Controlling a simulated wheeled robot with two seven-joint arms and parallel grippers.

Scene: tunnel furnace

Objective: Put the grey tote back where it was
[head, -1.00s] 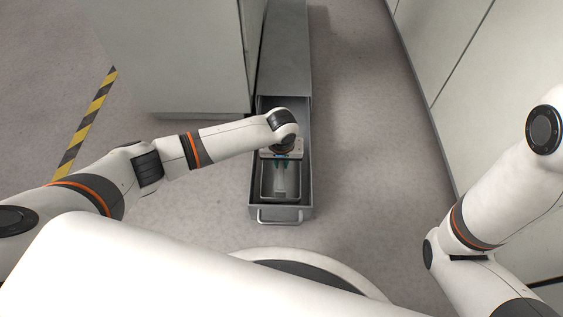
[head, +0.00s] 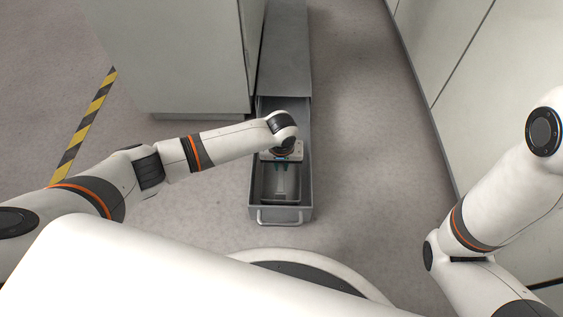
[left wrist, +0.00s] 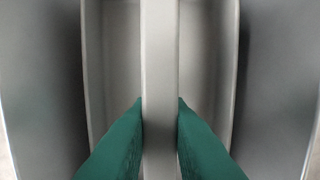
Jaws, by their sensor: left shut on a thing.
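The grey tote (head: 281,198) is inside an open, long grey drawer (head: 307,190) on the floor ahead of me. My left gripper (head: 281,168) reaches down into the drawer over the tote. In the left wrist view, its two green fingers (left wrist: 160,108) close on both sides of the tote's pale middle bar (left wrist: 160,50). The tote's side walls (left wrist: 92,50) stand between the drawer's walls, with a gap on either side. Whether the tote's underside touches the drawer floor is hidden. My right gripper is out of view; only its arm shows at the right.
The drawer's front has a bar handle (head: 280,222). Its grey housing (head: 285,50) runs back beside a tall pale cabinet (head: 185,55). A pale panelled wall (head: 465,70) stands at the right. Floor (head: 365,130) is clear between drawer and wall. Yellow-black tape (head: 85,120) marks the left floor.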

